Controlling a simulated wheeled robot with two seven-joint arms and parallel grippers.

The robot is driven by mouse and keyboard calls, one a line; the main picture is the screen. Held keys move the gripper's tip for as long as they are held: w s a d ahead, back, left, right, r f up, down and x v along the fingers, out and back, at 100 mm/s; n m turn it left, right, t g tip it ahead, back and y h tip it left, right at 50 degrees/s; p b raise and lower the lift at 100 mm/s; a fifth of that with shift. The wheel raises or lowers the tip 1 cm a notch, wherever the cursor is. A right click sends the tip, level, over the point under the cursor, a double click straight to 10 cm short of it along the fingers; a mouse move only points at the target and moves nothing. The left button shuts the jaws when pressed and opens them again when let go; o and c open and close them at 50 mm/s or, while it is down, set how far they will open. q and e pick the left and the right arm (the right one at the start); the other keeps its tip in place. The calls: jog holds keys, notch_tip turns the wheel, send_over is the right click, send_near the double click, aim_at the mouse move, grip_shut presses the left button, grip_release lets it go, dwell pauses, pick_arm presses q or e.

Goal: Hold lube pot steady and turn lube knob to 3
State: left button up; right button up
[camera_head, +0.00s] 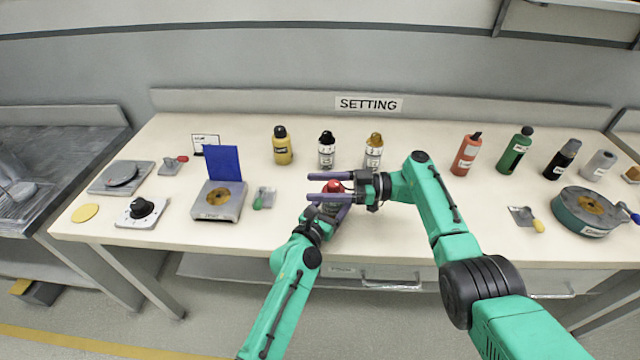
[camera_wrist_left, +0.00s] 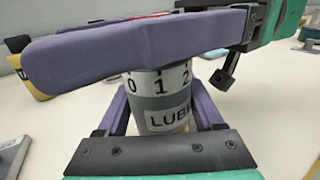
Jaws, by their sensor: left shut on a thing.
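The lube pot (camera_wrist_left: 160,102) stands upright on the bench, with a scale showing 0, 1 and 2 above a partly hidden LUBE label in the left wrist view. Its red knob (camera_head: 333,186) shows on top in the head view. My left gripper (camera_wrist_left: 162,118) is shut on the pot's body from the front, one finger on each side. My right gripper (camera_head: 327,187) comes in from the right at knob height, with one finger on each side of the knob. Whether its fingers touch the knob is unclear.
A yellow bottle (camera_head: 282,148), a white bottle (camera_head: 326,152) and a gold-capped bottle (camera_head: 374,153) stand behind. Several bottles stand right, near a round green drum (camera_head: 582,222).

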notch_tip(320, 180, up, 10)
dwell(0.4)
dwell(1.3)
pick_arm(q)
jog(key=o, duration=1.6)
jog(key=shift+c, duration=0.2)
jog(key=v, duration=1.2)
pick_arm(e)
jog(key=shift+f, duration=0.1)
